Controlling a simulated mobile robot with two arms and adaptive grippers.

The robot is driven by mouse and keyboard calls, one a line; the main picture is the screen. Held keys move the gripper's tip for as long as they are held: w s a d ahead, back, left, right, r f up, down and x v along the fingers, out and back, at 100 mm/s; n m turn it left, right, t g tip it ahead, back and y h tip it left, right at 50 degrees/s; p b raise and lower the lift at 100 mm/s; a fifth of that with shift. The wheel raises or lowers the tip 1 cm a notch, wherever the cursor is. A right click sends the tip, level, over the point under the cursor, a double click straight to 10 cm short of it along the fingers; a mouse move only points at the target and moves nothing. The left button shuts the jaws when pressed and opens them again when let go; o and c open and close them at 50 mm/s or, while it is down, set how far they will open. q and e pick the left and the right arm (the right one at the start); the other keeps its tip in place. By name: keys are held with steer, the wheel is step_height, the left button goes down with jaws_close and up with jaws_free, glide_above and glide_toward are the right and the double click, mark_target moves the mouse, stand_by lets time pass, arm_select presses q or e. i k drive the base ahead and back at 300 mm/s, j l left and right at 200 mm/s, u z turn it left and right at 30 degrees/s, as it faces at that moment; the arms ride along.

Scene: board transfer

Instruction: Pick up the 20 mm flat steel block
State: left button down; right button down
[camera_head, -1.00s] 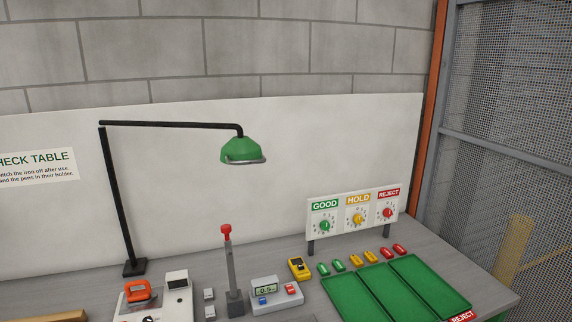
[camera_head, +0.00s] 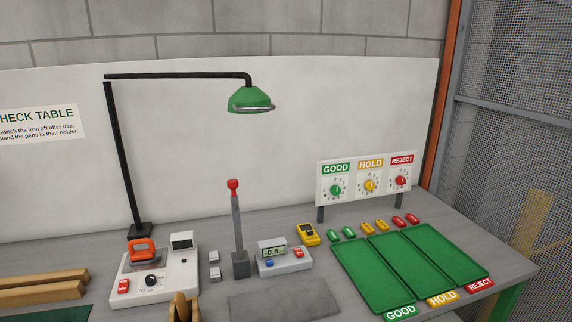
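Two small light-grey blocks stand on the table between the white station with the orange holder and the red-topped post. The rear grey block (camera_head: 214,257) sits just behind the front grey block (camera_head: 216,273). They look like metal, but no size marking is legible, so I cannot tell whether either is the 20 mm flat steel block. Neither of my grippers shows in the head view.
Left of the blocks is a white station (camera_head: 160,282); right are a grey post (camera_head: 239,235) and a display unit (camera_head: 283,262). A green lamp (camera_head: 251,100) overhangs. Green trays (camera_head: 377,280) lie at right. A grey plate (camera_head: 285,298) lies in front.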

mark_target(214, 273)
steer(key=j+z, duration=0.35)
steer(key=k+j+z, duration=0.1)
steer(key=j+z, duration=0.25)
steer(key=k+j+z, duration=0.1)
steer(key=j+z, duration=0.25)
steer(key=j, duration=0.15)
